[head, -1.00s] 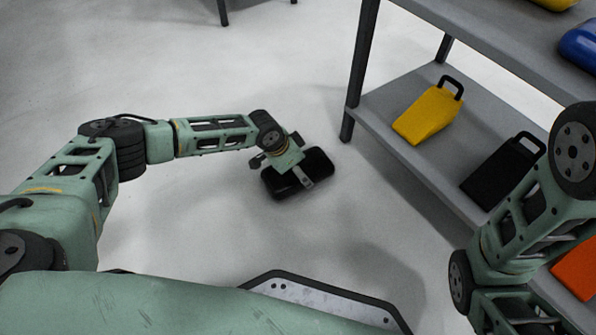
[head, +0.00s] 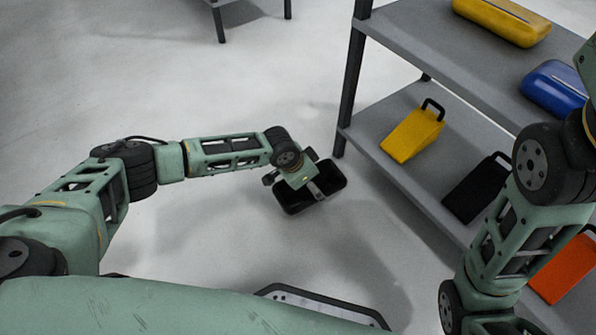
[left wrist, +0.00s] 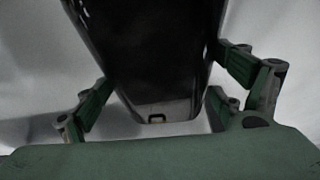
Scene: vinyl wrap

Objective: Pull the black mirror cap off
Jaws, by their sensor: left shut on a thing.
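The black mirror cap (head: 328,180) is a glossy dark shell with a rounded outline. My left gripper (head: 318,190) is shut on it and holds it in front of the shelf, over the grey floor. In the left wrist view the black cap (left wrist: 150,50) fills the middle, with the two green fingers of the gripper (left wrist: 160,85) on either side of it. Its lower end shows a paler patch with a small light-rimmed slot. My right arm stands at the right of the head view; its gripper is out of the frame.
A grey two-level shelf (head: 405,45) stands at right. Yellow (head: 412,135), black (head: 476,188) and orange (head: 563,268) wedges with handles sit on its lower level. Yellow (head: 502,20) and blue (head: 556,88) rounded caps lie on top. The floor (head: 230,70) at left is clear.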

